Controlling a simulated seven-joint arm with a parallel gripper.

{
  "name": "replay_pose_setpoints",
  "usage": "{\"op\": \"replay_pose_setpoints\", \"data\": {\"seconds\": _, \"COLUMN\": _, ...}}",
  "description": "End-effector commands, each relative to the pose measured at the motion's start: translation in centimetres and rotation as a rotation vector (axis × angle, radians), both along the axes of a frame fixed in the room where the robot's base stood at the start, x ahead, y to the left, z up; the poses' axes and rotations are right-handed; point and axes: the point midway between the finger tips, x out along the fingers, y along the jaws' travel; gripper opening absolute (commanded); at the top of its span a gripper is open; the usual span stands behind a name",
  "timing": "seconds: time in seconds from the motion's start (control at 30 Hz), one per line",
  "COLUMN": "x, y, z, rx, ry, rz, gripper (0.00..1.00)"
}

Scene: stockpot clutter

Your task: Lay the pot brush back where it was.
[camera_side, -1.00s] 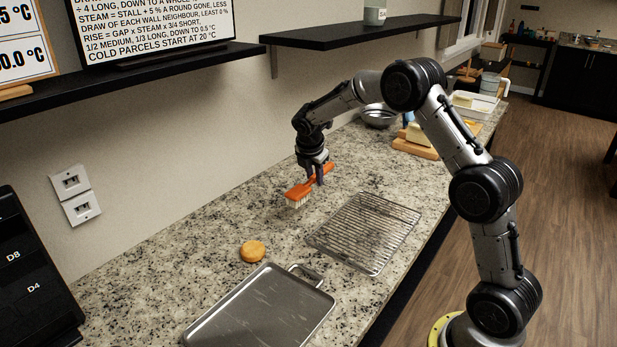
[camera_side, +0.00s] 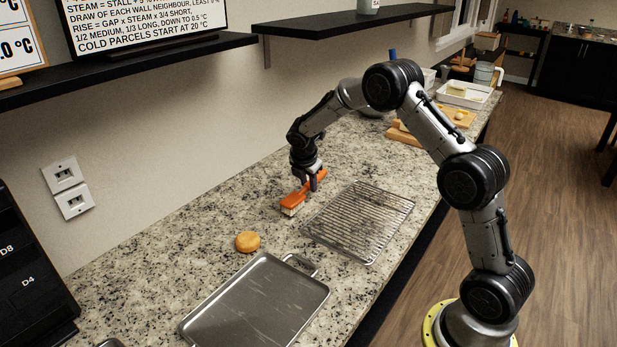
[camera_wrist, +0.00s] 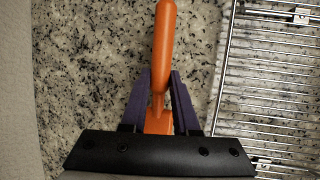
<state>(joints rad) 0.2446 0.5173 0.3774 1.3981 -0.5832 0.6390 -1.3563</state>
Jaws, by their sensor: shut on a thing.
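The pot brush is orange with pale bristles on its underside. In the side view the brush (camera_side: 293,203) is at the counter beside the wire rack, bristles down; whether they touch the stone is hard to tell. My gripper (camera_side: 310,187) is shut on its handle from above. In the wrist view the brush handle (camera_wrist: 165,45) points up the picture between the two dark fingers of my gripper (camera_wrist: 160,85). The brush head is mostly hidden behind the gripper body there.
A wire rack (camera_side: 360,222) lies just right of the brush. A metal tray (camera_side: 255,305) and a round orange-brown bun (camera_side: 247,241) lie nearer the camera. The wall stands to the left. Speckled counter (camera_side: 215,215) is bare left of the brush.

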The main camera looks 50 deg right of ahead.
Motion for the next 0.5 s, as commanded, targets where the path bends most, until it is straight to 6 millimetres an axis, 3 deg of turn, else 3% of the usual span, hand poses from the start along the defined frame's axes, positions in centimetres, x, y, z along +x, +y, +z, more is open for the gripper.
{"op": "replay_pose_setpoints", "data": {"seconds": 0.43, "x": 0.05, "y": -0.01, "z": -0.52, "rx": 0.000, "ry": -0.002, "rz": 0.001, "gripper": 0.00}}
{"op": "replay_pose_setpoints", "data": {"seconds": 0.47, "x": 0.04, "y": 0.00, "z": -0.52, "rx": 0.000, "ry": -0.002, "rz": 0.001, "gripper": 0.30}}
{"op": "replay_pose_setpoints", "data": {"seconds": 0.5, "x": 0.05, "y": -0.01, "z": -0.52, "rx": 0.000, "ry": -0.002, "rz": 0.001, "gripper": 0.38}}
